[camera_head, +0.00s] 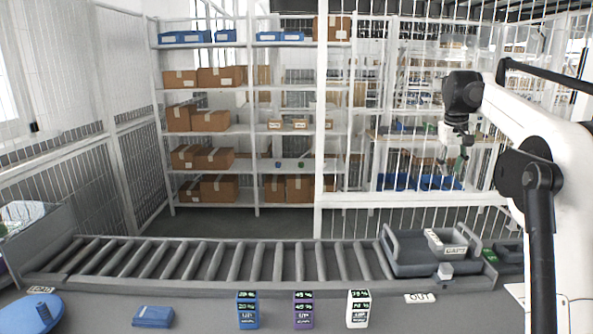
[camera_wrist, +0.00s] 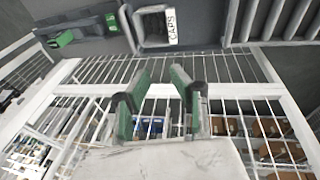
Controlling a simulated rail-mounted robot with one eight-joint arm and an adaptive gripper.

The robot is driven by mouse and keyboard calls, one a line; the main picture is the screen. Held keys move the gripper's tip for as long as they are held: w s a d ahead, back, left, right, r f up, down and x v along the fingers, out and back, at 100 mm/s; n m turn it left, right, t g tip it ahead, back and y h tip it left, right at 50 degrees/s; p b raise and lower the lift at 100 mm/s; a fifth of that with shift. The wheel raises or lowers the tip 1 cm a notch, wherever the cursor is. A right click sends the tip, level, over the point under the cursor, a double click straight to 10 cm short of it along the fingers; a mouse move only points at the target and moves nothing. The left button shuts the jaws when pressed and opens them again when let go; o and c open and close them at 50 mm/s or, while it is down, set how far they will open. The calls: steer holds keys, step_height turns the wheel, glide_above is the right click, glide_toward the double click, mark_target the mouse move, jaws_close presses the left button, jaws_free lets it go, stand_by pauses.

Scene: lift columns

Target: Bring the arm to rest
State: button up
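My gripper (camera_head: 455,162) hangs at the upper right in the head view, in front of the wire fence and well above the grey tote. In the wrist view, its two green-padded fingers (camera_wrist: 161,74) stand apart with nothing between them. It is open and touches nothing that I can see. My white arm reaches to it from the right edge of the head view.
Blue (camera_head: 247,310), purple (camera_head: 303,310) and white (camera_head: 358,309) display units stand in front. An OUT label (camera_head: 420,298) lies nearby.

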steer(key=s+a+r+t, duration=0.1)
steer(key=s+a, duration=0.8)
steer(key=s, duration=0.2)
steer(key=s+a+r+t, duration=0.1)
steer(key=s+a+t, duration=0.1)
steer(key=s+a, duration=0.8)
steer(key=s+a+f, duration=0.2)
steer(key=s+f, duration=0.3)
steer(key=s, duration=0.3)
steer(key=s+a+f+t+y+b, duration=0.1)
steer(key=s+a+f, duration=0.2)
steer(key=s+f, duration=0.3)
steer(key=s+a+f+t+y, duration=0.1)
steer(key=s+a+f, duration=0.1)
steer(key=s+f, duration=0.4)
steer(key=s, duration=0.5)
steer(key=shift+s+a, duration=0.15)
steer(key=shift+s, duration=0.15)
